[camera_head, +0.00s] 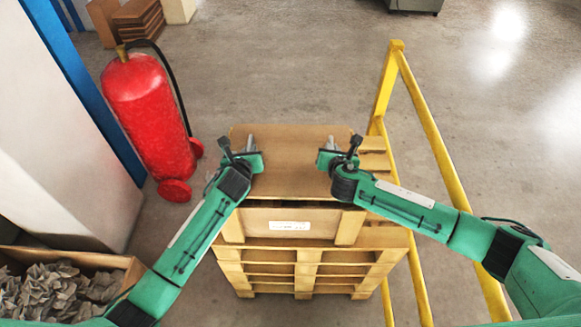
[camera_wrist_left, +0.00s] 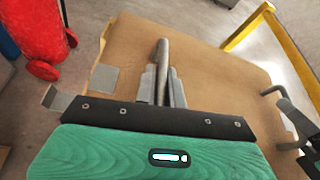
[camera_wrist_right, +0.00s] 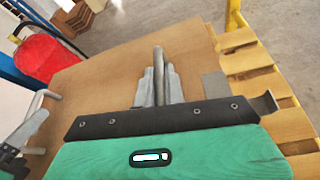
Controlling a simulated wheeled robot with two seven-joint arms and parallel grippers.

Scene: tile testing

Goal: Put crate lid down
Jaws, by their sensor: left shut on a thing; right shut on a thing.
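The brown crate lid (camera_head: 292,170) is over the wooden crate (camera_head: 265,232), with a dark gap under its front edge; it looks slightly raised there. My left gripper (camera_head: 249,152) is shut on the lid's left grey metal handle, and this handle (camera_wrist_left: 162,50) also shows in the left wrist view. My right gripper (camera_head: 331,152) is shut on the right handle, which shows between the fingers in the right wrist view (camera_wrist_right: 159,58). The crate has a white label on its front. Its inside is hidden by the lid.
The crate stands on stacked wooden pallets (camera_head: 307,270). A yellow railing (camera_head: 432,120) runs close along the right. A red fire extinguisher (camera_head: 145,105) stands at the left. A box of crumpled grey paper (camera_head: 125,270) is at lower left.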

